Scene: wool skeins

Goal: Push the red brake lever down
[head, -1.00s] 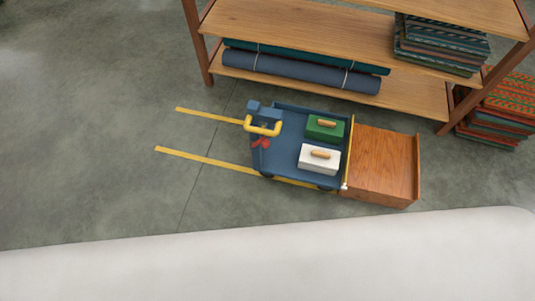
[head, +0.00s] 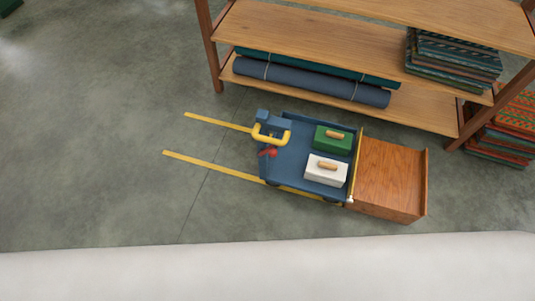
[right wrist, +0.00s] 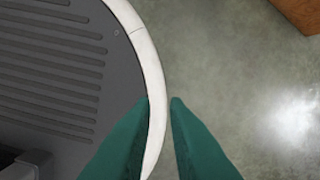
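The red brake lever (head: 267,153) is at the left end of a small blue cart (head: 290,157), below its yellow handle (head: 270,136). Whether the lever is up or down is too small to tell. A green box (head: 331,140) and a white box (head: 325,171) with wooden handles sit on the cart. Neither gripper shows in the head view. In the right wrist view my right gripper (right wrist: 161,100) has two green fingers with a narrow gap between the tips. It looks empty, over the grey floor and the edge of my base.
Two yellow floor lines (head: 215,166) run left from the cart. A wooden ramp-like block (head: 388,178) stands against its right end. Behind is a shelf (head: 300,40) with rolled cloth (head: 315,80) and folded textiles (head: 455,57).

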